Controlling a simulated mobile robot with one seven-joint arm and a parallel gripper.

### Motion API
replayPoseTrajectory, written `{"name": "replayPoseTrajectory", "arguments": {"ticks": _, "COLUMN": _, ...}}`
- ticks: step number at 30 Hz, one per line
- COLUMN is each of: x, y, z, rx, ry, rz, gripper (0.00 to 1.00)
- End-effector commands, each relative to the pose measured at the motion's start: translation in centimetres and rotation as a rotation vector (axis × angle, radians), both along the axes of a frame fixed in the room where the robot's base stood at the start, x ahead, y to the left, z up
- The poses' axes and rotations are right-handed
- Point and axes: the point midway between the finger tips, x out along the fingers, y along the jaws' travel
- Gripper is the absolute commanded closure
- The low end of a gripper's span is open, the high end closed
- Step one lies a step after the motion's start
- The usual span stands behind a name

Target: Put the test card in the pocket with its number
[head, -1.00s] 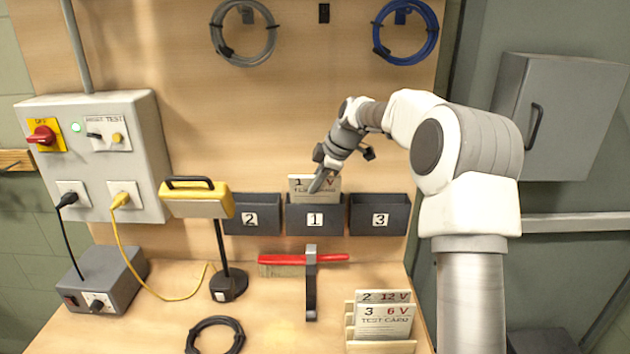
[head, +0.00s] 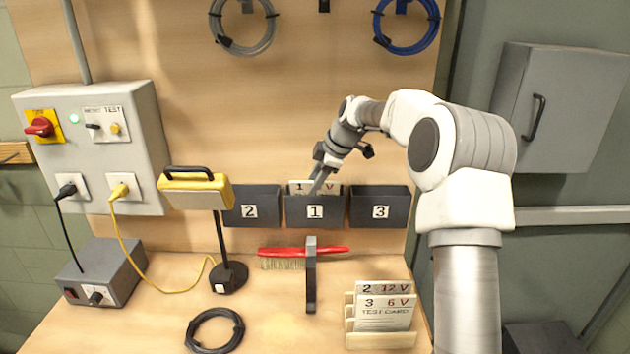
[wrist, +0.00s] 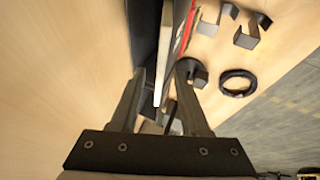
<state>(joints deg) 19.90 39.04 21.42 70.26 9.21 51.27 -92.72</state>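The test card (head: 300,186) numbered 1 sits in the pocket marked 1 (head: 292,212), with only its top strip showing above the rim. My gripper (head: 317,188) is at that pocket's mouth, in front of the card. In the wrist view my gripper's fingers (wrist: 161,72) stand apart, with the card's pale edge (wrist: 163,55) between them and gaps at the sides. Pocket 2 (head: 235,205) is on the left and pocket 3 (head: 398,205) on the right. Cards 3 (head: 384,318) and 2 (head: 372,287) stand in a wooden rack (head: 380,341).
A red-handled brush (head: 285,252) lies on a dark stand (head: 311,285) below the pockets. A yellow lamp (head: 197,190) stands left of pocket 2. A black cable coil (head: 239,333) lies on the bench. Grey (head: 214,30) and blue (head: 378,30) coils hang above.

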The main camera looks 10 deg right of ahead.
Motion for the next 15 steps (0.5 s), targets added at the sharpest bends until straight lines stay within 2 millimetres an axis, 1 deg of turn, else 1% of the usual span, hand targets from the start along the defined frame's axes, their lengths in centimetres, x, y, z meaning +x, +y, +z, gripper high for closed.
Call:
{"name": "replayPoseTrajectory", "arguments": {"ticks": 9, "x": -0.1, "y": -0.1, "z": 0.3, "rx": 0.000, "ry": -0.001, "rz": 0.000, "gripper": 0.55}}
{"name": "replayPoseTrajectory", "arguments": {"ticks": 13, "x": -0.7, "y": -0.6, "z": 1.6, "rx": -0.001, "ry": -0.002, "rz": -0.001, "gripper": 0.55}}
{"name": "replayPoseTrajectory", "arguments": {"ticks": 15, "x": -1.2, "y": -1.1, "z": 2.8, "rx": -0.001, "ry": -0.004, "rz": -0.003, "gripper": 0.55}}
